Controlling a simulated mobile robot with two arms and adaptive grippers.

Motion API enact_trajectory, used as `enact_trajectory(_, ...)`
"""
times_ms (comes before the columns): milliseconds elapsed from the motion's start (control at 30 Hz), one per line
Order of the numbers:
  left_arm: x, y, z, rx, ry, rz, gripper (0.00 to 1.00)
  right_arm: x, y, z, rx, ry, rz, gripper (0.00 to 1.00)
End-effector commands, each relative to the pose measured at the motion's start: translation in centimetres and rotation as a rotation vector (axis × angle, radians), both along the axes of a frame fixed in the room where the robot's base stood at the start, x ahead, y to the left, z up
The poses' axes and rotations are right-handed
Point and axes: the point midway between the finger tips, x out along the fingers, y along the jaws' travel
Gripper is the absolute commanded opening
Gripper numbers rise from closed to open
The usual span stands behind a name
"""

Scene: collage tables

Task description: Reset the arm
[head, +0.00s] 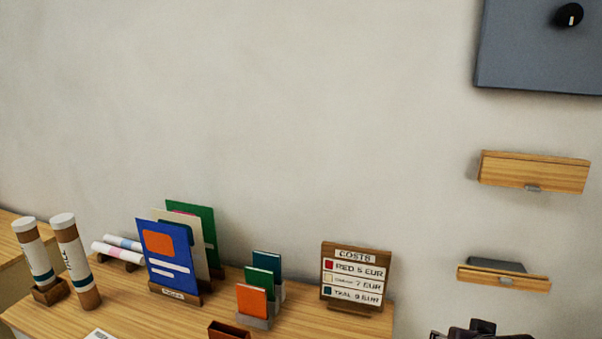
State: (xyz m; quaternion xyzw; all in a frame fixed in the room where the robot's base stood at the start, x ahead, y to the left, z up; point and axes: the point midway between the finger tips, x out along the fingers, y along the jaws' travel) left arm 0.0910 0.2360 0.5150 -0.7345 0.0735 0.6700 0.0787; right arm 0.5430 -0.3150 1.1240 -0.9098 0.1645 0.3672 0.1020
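A dark, jointed part (482,331) pokes up at the bottom edge on the right. It looks like the top of my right gripper or wrist, but most of it is cut off by the frame. Its fingers cannot be made out, so I cannot tell if it is open or shut or holds anything. It appears in front of the wall, to the right of the wooden table (125,298). My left arm and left gripper do not show.
The table carries two upright tubes (75,262), rolled sheets (118,251), a rack with a blue folder (171,258), small cards (253,300) and a costs sign (355,273). Two wooden wall shelves (533,172) (503,279) and a grey panel (535,50) are at right.

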Motion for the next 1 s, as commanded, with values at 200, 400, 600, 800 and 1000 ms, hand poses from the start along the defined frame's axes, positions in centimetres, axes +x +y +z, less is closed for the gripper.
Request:
enact_trajectory(200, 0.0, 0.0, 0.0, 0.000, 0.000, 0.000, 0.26, -8.1, 3.8, -9.1, -0.056, 0.196, 0.190, 0.51)
enact_trajectory(400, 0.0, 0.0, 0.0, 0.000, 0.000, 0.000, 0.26, -16.0, 7.1, -14.5, -0.069, 0.342, 0.354, 0.51)
enact_trajectory(600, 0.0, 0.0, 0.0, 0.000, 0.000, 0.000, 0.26, -22.2, 9.5, -17.2, -0.057, 0.441, 0.474, 0.51)
enact_trajectory(800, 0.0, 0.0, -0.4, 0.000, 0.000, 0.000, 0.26, -26.1, 11.1, -19.9, -0.042, 0.507, 0.553, 0.51)
enact_trajectory(1000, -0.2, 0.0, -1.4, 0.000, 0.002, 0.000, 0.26, -25.0, 11.3, -26.2, -0.037, 0.527, 0.552, 0.51)
